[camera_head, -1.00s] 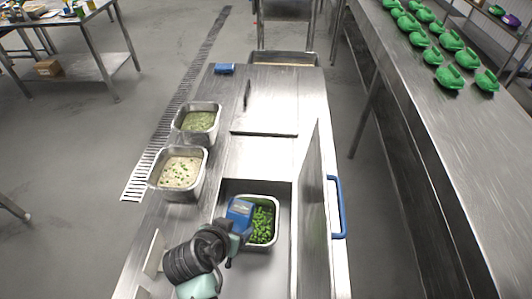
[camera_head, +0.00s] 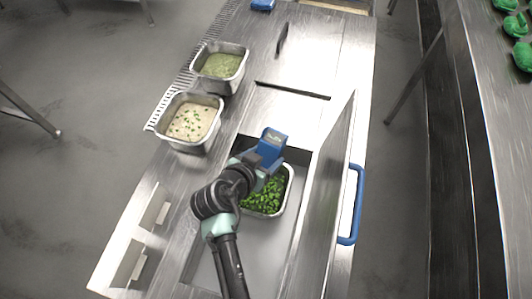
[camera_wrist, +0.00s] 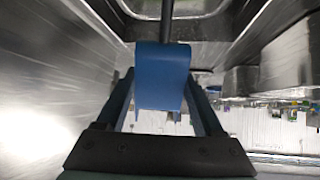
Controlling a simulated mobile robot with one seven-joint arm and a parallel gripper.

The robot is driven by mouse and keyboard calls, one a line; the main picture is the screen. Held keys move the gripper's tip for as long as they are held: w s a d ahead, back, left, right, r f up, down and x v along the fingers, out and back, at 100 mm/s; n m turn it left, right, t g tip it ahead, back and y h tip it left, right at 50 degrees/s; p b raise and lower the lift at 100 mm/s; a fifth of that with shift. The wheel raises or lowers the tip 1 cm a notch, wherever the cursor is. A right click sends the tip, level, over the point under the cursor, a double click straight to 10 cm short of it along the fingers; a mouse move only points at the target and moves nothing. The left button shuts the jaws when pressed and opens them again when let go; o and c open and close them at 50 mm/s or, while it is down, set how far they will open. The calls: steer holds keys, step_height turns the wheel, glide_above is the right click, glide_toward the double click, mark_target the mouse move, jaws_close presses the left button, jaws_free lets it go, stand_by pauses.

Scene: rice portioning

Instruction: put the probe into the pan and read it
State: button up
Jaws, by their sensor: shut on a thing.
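The probe (camera_head: 271,143) is a blue handheld block with a small display on its top. My gripper (camera_head: 262,160) is shut on it, above the upper left part of the pan (camera_head: 288,188). This metal pan holds green pieces and sits in an open well. In the wrist view, the blue probe body (camera_wrist: 162,75) is between the fingers of my gripper (camera_wrist: 162,90), and a dark rod extends from it toward the top edge. The rod's tip is not visible, so I cannot tell whether it touches the food.
A raised metal lid (camera_head: 318,195) with a blue handle (camera_head: 354,205) stands right of the well. A pan of pale food (camera_head: 217,122) and a pan of green food (camera_head: 243,77) stand to the left. A closed lid (camera_head: 303,62) lies beyond the well.

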step_height(320, 180, down, 10)
steer(key=b, duration=0.7)
steer(key=shift+f+b, duration=0.2)
steer(key=shift+b, duration=0.15)
stand_by(4.4)
step_height(320, 180, up, 13)
steer(key=p, duration=1)
steer(key=shift+f, duration=0.1)
